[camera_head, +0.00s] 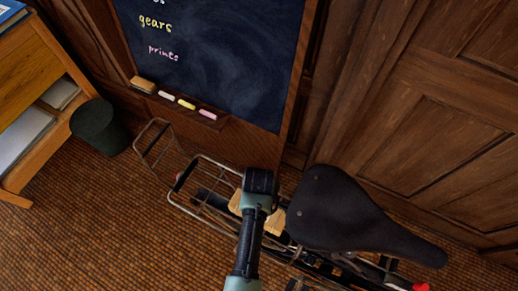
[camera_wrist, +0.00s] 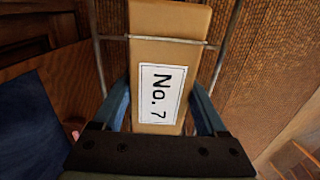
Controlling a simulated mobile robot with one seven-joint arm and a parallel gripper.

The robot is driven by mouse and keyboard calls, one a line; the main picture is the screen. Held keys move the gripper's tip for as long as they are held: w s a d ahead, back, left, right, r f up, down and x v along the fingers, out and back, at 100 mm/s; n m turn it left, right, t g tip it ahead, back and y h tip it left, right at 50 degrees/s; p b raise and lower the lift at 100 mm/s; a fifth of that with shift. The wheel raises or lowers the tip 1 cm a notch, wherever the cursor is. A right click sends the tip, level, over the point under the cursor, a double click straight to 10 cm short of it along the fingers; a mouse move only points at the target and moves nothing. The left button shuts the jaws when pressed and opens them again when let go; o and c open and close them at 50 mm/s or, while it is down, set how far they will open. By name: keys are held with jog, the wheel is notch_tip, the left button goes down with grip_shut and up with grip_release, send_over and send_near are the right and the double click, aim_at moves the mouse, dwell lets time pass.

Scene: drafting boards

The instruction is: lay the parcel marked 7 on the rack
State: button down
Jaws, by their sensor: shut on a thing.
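The parcel (camera_wrist: 172,22) is a tan box with a white label reading "No. 7". In the wrist view it lies between the two fingers of my gripper (camera_wrist: 163,106), which is shut on it. A thin metal bar crosses the parcel's face there. In the head view, tan parts of the parcel (camera_head: 275,222) show on both sides of my gripper (camera_head: 257,200), which hides its middle. The wire rack (camera_head: 189,209) extends left from behind the bicycle seat. The parcel is over or at the rack; the head view does not show whether it rests on it.
The black bicycle saddle (camera_head: 350,212) is close on the right of my gripper. A chalkboard (camera_head: 220,60) with a chalk ledge (camera_head: 180,108) stands behind. A dark bin (camera_head: 98,127) and a wooden desk (camera_head: 30,85) are at left. Wood panelling is at right.

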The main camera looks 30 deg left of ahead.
jog(key=shift+w+f, duration=0.1)
jog(key=shift+f, duration=0.4)
grip_release()
jog(key=shift+f, duration=0.2)
jog(key=shift+r+p, duration=1)
jog(key=shift+r, duration=2.9)
